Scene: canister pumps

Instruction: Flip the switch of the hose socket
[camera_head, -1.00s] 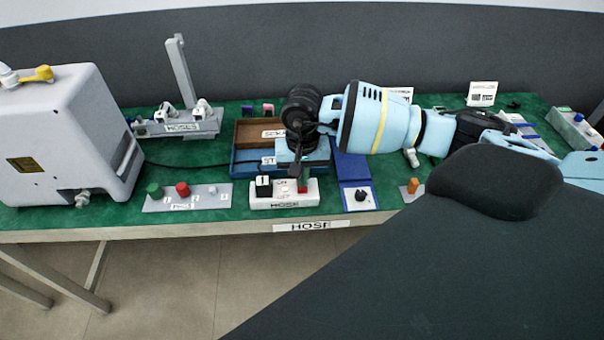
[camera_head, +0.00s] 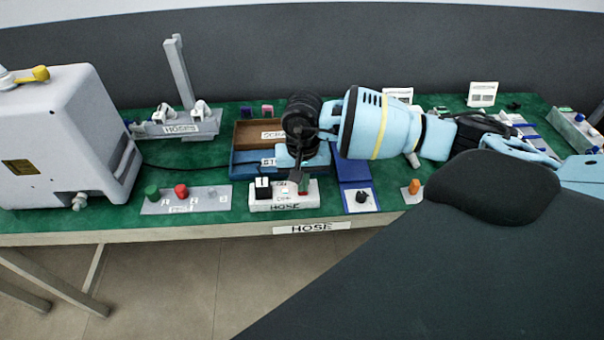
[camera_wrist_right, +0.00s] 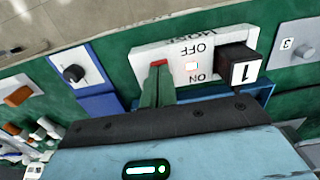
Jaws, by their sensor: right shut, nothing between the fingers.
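The hose socket (camera_head: 286,203) is a white box labelled HOSE at the table's front edge. A black plug (camera_head: 263,187) marked 1 sits in its left part in the head view. My left gripper is not in view.
Blue and brown trays (camera_head: 240,160) lie behind the socket. A blue panel with a black knob (camera_head: 362,196) stands close on the right. A plate with green and red buttons (camera_head: 213,199) is to the left. A large white machine (camera_head: 60,130) fills the far left.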

